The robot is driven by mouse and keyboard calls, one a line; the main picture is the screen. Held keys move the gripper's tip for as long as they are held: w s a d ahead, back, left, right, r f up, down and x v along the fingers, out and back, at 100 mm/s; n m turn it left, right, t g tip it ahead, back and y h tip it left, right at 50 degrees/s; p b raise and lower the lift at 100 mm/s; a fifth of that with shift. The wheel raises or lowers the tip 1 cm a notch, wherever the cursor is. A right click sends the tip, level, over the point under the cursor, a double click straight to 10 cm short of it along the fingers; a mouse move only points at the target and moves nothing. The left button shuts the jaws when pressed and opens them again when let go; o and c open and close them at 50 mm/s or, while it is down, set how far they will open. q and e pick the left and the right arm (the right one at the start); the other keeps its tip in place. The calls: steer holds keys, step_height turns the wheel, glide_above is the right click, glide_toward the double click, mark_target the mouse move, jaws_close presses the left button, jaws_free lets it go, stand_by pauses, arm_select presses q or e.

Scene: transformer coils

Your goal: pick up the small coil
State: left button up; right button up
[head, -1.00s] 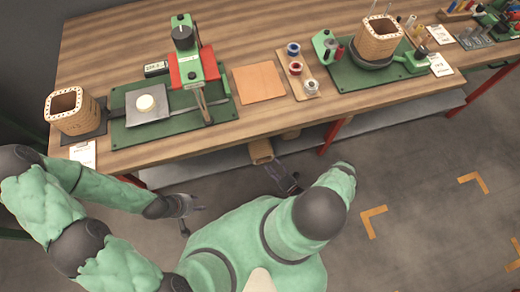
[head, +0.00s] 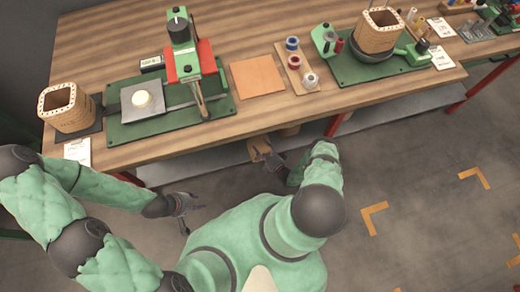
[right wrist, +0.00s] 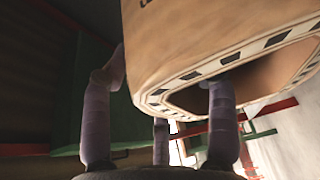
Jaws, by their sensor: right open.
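A tan coil with a dotted rim (right wrist: 215,45) fills the upper part of the right wrist view. In the head view it shows small below the table's front edge (head: 259,143), partly hidden. My right gripper (head: 269,159) is right at it. In the right wrist view the gripper's fingers (right wrist: 160,115) are spread, one left of the coil and one in front of its opening; I cannot tell whether they touch it. My left gripper (head: 183,210) hangs empty in front of the table, fingers apart. Larger-looking coils stand on the table at left (head: 67,112) and right (head: 377,38).
The wooden table (head: 130,60) carries a green press (head: 180,65), an orange sheet (head: 258,78), a spool tray (head: 292,62) and a green winding base (head: 350,72). A grey shelf (head: 390,115) and red legs are below. Floor at right is clear.

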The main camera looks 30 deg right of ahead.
steer(key=shift+w, duration=0.25)
jaws_close()
steer(key=shift+r, duration=0.1)
steer(key=shift+r, duration=0.15)
steer(key=r+p, duration=0.1)
steer(key=r, duration=0.1)
steer(key=r+p, duration=0.1)
steer(key=shift+s+a+r, duration=0.15)
steer(key=shift+s+r, duration=0.05)
steer(key=shift+r, duration=0.15)
steer(key=s+a+r+p, duration=0.6)
steer(key=s+a+r, duration=0.2)
steer(key=s+r, duration=0.1)
steer(key=shift+s+a, duration=0.15)
steer(key=shift+s, duration=0.75)
